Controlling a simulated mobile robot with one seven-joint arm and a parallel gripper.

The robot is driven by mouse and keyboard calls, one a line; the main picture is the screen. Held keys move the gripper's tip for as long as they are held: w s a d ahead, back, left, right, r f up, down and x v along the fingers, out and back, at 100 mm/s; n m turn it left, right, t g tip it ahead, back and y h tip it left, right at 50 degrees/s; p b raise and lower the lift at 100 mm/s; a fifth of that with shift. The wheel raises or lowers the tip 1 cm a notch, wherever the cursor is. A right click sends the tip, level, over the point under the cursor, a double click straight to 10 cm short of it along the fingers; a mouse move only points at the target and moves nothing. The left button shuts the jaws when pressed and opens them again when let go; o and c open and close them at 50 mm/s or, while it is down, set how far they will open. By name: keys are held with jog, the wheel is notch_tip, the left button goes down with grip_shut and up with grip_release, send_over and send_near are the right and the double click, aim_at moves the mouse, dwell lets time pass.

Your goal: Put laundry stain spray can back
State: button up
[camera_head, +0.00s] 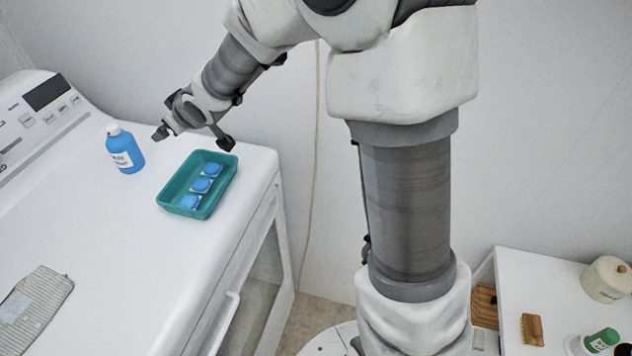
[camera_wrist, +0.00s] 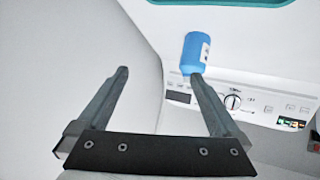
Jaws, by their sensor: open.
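A blue bottle or can (camera_head: 124,152) with a pale cap and white label stands upright on the white washer top (camera_head: 110,235), near the control panel. Its exact kind cannot be read. My gripper (camera_head: 193,138) is open and empty, to the right of the bottle and above the washer's rear edge. In the wrist view my gripper's open fingers (camera_wrist: 159,75) point toward the washer. The blue bottle (camera_wrist: 194,53) appears there just beyond the right fingertip, its cap end partly hidden by that finger. No contact is clear.
A teal tray (camera_head: 171,202) with several blue-and-white pieces sits right of the bottle. A folded striped cloth (camera_head: 36,303) lies at front left. At lower right, a white cabinet holds a brush (camera_head: 532,329), a cream jar (camera_head: 606,279) and a green-and-white container (camera_head: 602,340). The wall is close behind.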

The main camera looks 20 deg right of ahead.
jog(key=s+d+r+m+g+h, duration=0.1)
jog(key=s+d+r+m+h, duration=0.2)
jog(key=s+d, duration=0.45)
jog(key=s+d+r+m+g+h, duration=0.1)
jog(key=s+d+r+h, duration=0.1)
jog(key=s+d+r, duration=0.35)
jog(key=s+d+f+m+g, duration=0.1)
jog(key=s+d, duration=0.1)
jog(key=s, duration=0.8)
jog(key=s+d+f+m+g, duration=0.1)
jog(key=s+d+m, duration=0.1)
jog(key=s, duration=0.8)
jog(key=shift+d+f, duration=0.15)
jog(key=shift+d, duration=0.3)
jog(key=shift+s, duration=0.1)
